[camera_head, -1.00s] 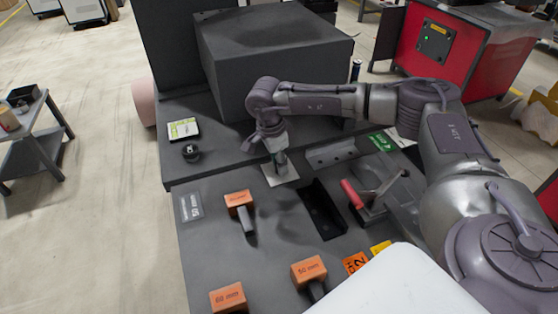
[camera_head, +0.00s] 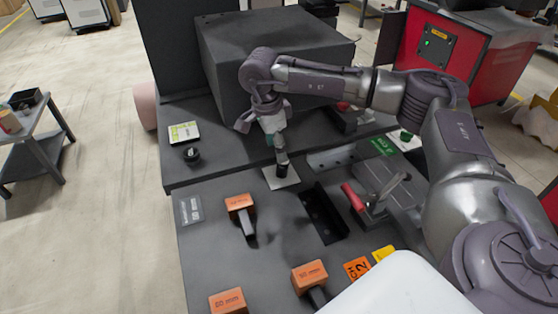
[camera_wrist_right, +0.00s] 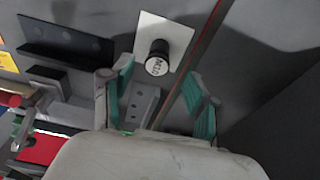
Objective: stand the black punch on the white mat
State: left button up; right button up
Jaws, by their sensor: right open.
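The black punch (camera_head: 282,167) stands upright on the white mat (camera_head: 291,182) in the head view. In the right wrist view the punch (camera_wrist_right: 158,52) shows its round, pale marked end toward the camera, and the mat (camera_wrist_right: 180,35) lies under it. My right gripper (camera_head: 274,128) is above the punch in the head view. In the wrist view its green-padded fingers (camera_wrist_right: 157,76) are spread apart, with the punch beyond the tips and not held. My left gripper is not in view.
Orange-headed tools (camera_head: 240,202) lie on the grey bench near the front. A black angled bracket (camera_head: 323,215) and a red-handled clamp (camera_head: 353,197) are right of the mat. A large dark box (camera_head: 270,60) stands behind. The bench left of the mat is mostly clear.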

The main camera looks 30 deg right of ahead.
jog(key=r, duration=0.5)
jog(key=shift+a, duration=0.4)
jog(key=shift+f, duration=0.15)
